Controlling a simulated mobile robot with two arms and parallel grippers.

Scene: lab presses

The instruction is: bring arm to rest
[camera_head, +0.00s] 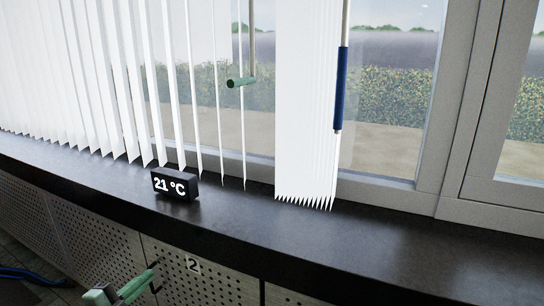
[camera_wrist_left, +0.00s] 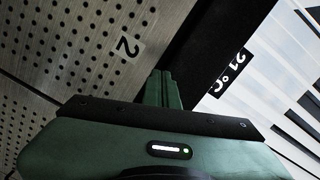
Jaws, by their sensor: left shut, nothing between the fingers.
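My left gripper (camera_head: 150,272) is low at the left of the head view, in front of the perforated cabinet panels and below the dark sill. Its green fingers are together and empty, and they also show in the left wrist view (camera_wrist_left: 163,75). Only a small part of the arm shows behind it. My right gripper is in neither view.
A black display reading 21 °C (camera_head: 175,185) stands on the dark sill (camera_head: 300,235). White vertical blinds (camera_head: 305,100) hang above it. The sill's right part is clear.

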